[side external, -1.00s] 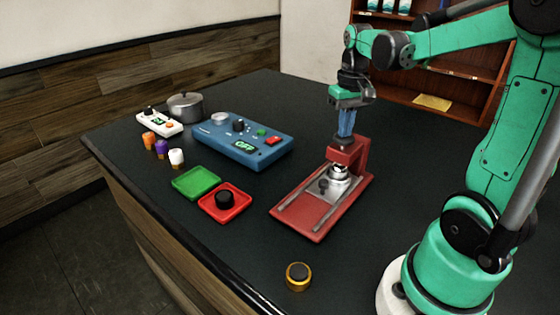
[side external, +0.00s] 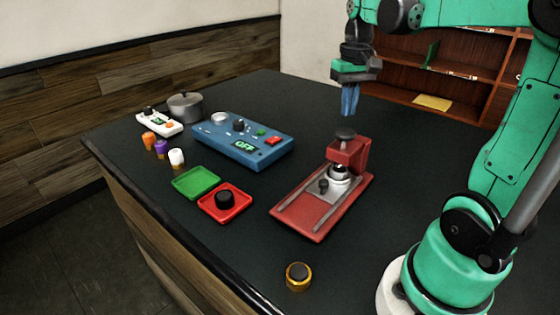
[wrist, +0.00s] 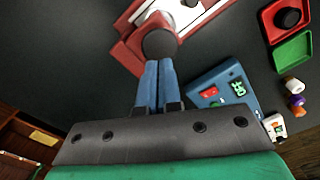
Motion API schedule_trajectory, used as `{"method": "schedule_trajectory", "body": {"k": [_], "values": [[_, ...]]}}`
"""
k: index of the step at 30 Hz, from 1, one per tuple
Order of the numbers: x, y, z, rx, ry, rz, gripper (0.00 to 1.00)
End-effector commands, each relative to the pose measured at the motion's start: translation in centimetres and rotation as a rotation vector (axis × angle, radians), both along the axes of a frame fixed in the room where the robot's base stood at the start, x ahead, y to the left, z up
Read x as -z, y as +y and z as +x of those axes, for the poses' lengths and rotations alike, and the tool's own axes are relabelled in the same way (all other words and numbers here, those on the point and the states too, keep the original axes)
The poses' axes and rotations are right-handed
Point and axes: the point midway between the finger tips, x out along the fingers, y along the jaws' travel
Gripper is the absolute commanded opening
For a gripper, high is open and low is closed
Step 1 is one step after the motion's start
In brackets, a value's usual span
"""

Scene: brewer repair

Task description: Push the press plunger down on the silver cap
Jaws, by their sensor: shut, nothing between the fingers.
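The red press (side external: 361,152) stands at the middle right of the table in the side view. Its dark round plunger knob (side external: 346,134) stands up above the red press head; the knob also shows in the wrist view (wrist: 159,43). The silver cap (side external: 338,173) sits under the press head on the grey sliding plate, partly hidden by the head. My gripper (side external: 349,114) is shut and empty, its blue fingers pointing down a little above the knob, apart from it. In the wrist view, its blue fingertips (wrist: 158,64) appear side by side just below the knob.
A blue control box (side external: 243,140) reading OFF, a pot (side external: 185,106) and a small white device (side external: 159,123) stand at the back left. Green (side external: 196,182) and red (side external: 225,202) trays lie left of the press. A gold-rimmed black piece (side external: 298,276) lies in front.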

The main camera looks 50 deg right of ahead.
Motion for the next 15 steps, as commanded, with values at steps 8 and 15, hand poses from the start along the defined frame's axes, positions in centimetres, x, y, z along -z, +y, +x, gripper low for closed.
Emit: {"method": "schedule_trajectory", "body": {"k": [8, 15], "values": [[-0.38, 0.02, -0.03, 0.0, 0.0, 0.0, 0.0], [-1.21, 0.01, -0.01, 0.0, 0.0, 0.0, 0.0]]}}
